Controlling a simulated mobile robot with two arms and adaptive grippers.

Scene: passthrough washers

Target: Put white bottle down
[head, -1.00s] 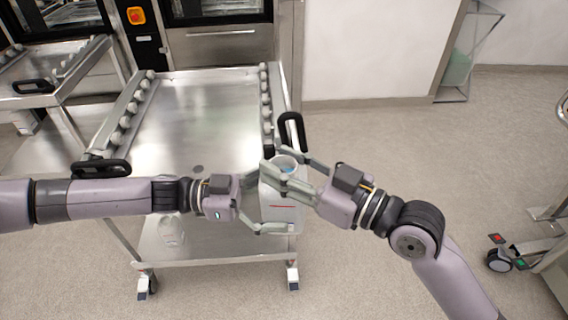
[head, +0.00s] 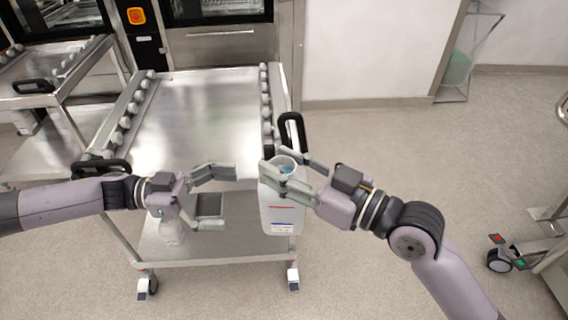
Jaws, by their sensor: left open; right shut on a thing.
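The white bottle (head: 281,212) is upright in front of the right end of the steel cart. My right gripper (head: 280,180) is shut on its upper part, near the blue-tinted neck. A red line and a blue-and-white label show on the bottle's front. My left gripper (head: 228,198) is open and empty, to the left of the bottle and apart from it, its fingers pointing right. The cart's steel top (head: 190,110) lies behind both grippers and is bare in its middle.
Roller rails (head: 130,110) line the cart top's sides, and black handles (head: 291,130) stand at its front corners. Another bottle (head: 171,232) stands on the cart's lower shelf (head: 215,247). A second cart (head: 50,75) is at the left. Open floor lies to the right.

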